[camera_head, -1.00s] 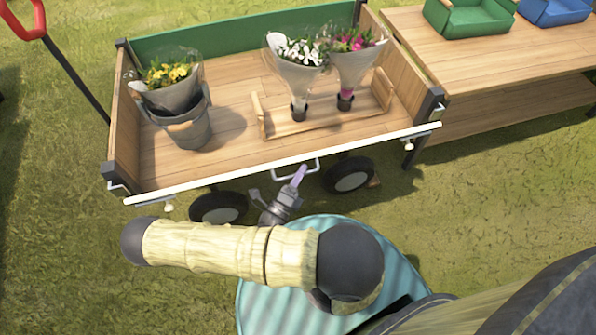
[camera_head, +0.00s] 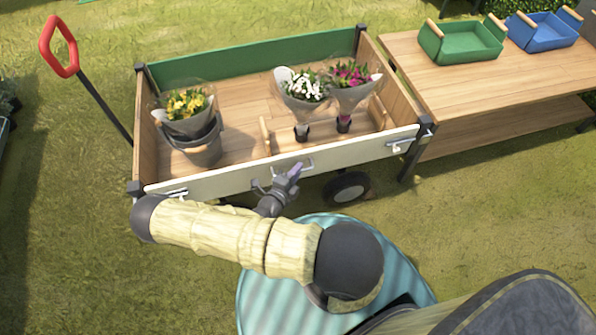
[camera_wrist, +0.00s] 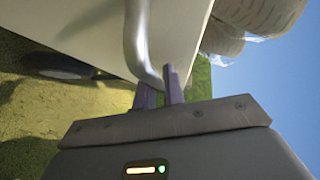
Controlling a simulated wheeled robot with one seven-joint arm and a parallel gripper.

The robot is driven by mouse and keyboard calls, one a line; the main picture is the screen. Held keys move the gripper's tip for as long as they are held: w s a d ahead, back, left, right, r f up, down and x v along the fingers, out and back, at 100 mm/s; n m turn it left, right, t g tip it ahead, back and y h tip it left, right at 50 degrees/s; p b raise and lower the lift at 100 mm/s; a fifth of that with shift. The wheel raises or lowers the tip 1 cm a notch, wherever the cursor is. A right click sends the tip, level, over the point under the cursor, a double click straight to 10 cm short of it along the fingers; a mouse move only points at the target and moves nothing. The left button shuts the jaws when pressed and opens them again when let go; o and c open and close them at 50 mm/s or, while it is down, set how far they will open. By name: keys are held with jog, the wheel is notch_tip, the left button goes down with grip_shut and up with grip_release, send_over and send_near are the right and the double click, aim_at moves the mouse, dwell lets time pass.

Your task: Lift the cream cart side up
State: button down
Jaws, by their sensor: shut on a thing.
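The cream cart side (camera_head: 350,154) is the long front panel of the wooden cart. It stands raised at the cart's near edge, tilted a little toward me, its broad outer face showing. It also fills the upper left of the wrist view (camera_wrist: 70,25). My gripper (camera_head: 294,171) is at the middle of the panel, shut on its metal handle (camera_head: 306,165). In the wrist view the purple fingers (camera_wrist: 160,90) close at the bend of the silver handle (camera_wrist: 138,45). The latches at both panel ends (camera_head: 402,145) are visible. Whether they are fastened I cannot tell.
In the cart stand a grey bucket (camera_head: 200,150) with a yellow bouquet (camera_head: 186,104) and a wooden holder with white and pink bouquets (camera_head: 350,88). A wooden table (camera_head: 440,90) with green and blue trays is at right. Grass is open at left.

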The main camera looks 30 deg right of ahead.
jog(key=shift+w+r, duration=0.15)
jog(key=shift+w, duration=0.1)
dwell(0.3)
jog(key=c, duration=1.5)
grip_release()
jog(key=shift+s+a, duration=0.1)
jog(key=v, duration=1.7)
jog(key=shift+r+b, duration=0.25)
jog(key=shift+b, duration=0.15)
jog(key=shift+a, duration=0.1)
